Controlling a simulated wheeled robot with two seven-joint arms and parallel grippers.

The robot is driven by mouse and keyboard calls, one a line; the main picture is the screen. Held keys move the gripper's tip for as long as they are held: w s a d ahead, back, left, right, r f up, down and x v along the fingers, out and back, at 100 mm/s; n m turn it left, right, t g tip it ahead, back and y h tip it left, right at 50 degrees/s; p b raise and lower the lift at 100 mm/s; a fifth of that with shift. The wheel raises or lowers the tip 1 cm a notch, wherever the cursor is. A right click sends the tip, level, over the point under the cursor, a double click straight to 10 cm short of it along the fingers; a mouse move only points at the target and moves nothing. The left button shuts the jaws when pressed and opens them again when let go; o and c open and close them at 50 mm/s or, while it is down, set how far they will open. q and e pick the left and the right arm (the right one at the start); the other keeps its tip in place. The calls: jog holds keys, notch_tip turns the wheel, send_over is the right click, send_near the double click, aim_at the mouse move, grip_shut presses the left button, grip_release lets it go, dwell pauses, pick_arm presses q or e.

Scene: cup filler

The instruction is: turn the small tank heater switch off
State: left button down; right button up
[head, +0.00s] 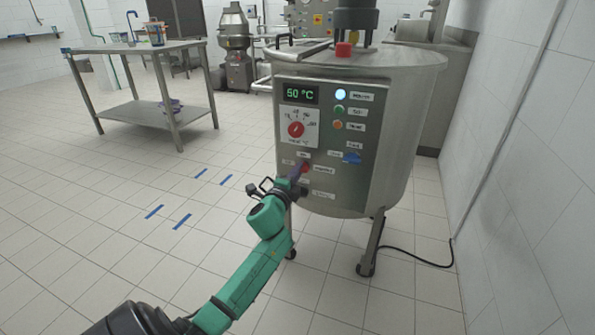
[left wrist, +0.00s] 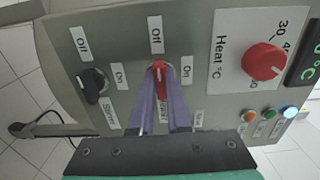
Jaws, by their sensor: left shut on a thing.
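The small tank (head: 411,100) is a steel drum on legs with a dark control panel on its front. The heater switch (head: 305,169) is a red knob on the lower left of that panel. In the left wrist view the red switch (left wrist: 160,76) sits between my purple fingers, beside labels reading Off and On. My left gripper (head: 298,174) is shut on it. The fingers partly cover the switch and its lower label, so I cannot tell its setting for sure. My right gripper is not in view.
A black stirrer switch (left wrist: 93,86) is close below the heater switch on the panel. A red heat dial (head: 296,129) and a display (head: 300,94) reading 50 °C are above. A blue knob (head: 352,158) is to the right. Floor left of the tank is clear.

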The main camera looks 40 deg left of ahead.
pick_arm(q)
jog(key=shift+f, duration=0.1)
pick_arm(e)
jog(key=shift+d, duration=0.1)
pick_arm(q)
jog(key=c, duration=0.9)
grip_release()
jog(key=p+v, duration=0.2)
jog(key=v, duration=1.2)
jog(key=shift+s+d, duration=0.15)
jog(key=shift+s, duration=0.15)
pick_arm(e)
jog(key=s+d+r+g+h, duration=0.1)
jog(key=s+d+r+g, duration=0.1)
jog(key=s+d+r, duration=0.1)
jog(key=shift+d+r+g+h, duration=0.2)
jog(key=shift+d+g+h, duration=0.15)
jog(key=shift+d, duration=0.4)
